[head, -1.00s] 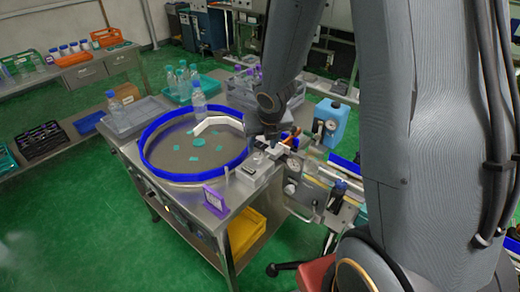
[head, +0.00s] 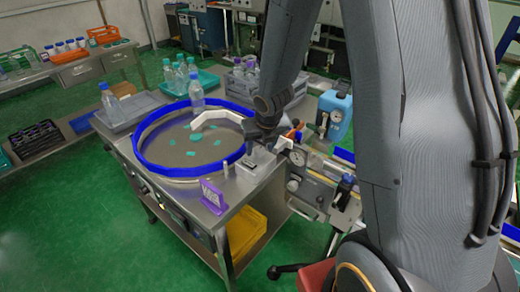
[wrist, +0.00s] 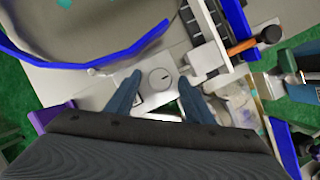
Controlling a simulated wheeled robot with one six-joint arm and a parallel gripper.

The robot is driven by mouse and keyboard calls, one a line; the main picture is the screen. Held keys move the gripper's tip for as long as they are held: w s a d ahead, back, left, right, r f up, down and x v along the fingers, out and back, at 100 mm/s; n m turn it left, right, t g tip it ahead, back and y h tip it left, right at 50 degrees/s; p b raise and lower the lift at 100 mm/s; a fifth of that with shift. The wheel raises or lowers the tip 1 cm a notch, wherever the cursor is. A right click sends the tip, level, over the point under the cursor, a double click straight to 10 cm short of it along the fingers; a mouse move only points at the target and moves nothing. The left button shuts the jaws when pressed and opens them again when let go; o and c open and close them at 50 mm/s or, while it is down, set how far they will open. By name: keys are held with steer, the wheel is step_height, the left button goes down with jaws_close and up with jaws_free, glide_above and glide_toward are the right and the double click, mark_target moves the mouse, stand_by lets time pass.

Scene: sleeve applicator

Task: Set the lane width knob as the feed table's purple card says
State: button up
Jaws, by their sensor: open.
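The purple card (head: 212,195) stands at the front corner of the steel feed table (head: 185,205); its writing is too small to read. In the wrist view a purple edge, likely the card (wrist: 50,115), shows at the left. A round pale knob or dial (wrist: 160,78) with a dark mark sits on a light plate, between and just beyond my fingertips. I cannot tell if it is the lane width knob. My gripper (wrist: 160,88) is open and empty, its two blue-grey fingers apart. In the head view my gripper (head: 262,140) is over the table's right end, partly hidden by my arm.
A blue-rimmed round turntable (head: 190,168) with teal pieces fills much of the table. An orange-handled lever (wrist: 255,42) lies close right of my fingers. A gauge and conveyor rail (head: 310,180) stand at the right. A yellow bin (head: 245,232) is below.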

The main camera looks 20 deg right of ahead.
steer(key=shift+c, duration=0.5)
steer(key=c, duration=0.9)
steer(key=shift+c, duration=0.2)
steer(key=m+b, duration=0.1)
steer(key=b, duration=0.3)
steer(key=shift+w+a+f+h, duration=0.1)
steer(key=shift+f+h, duration=0.05)
steer(key=shift+h, duration=0.15)
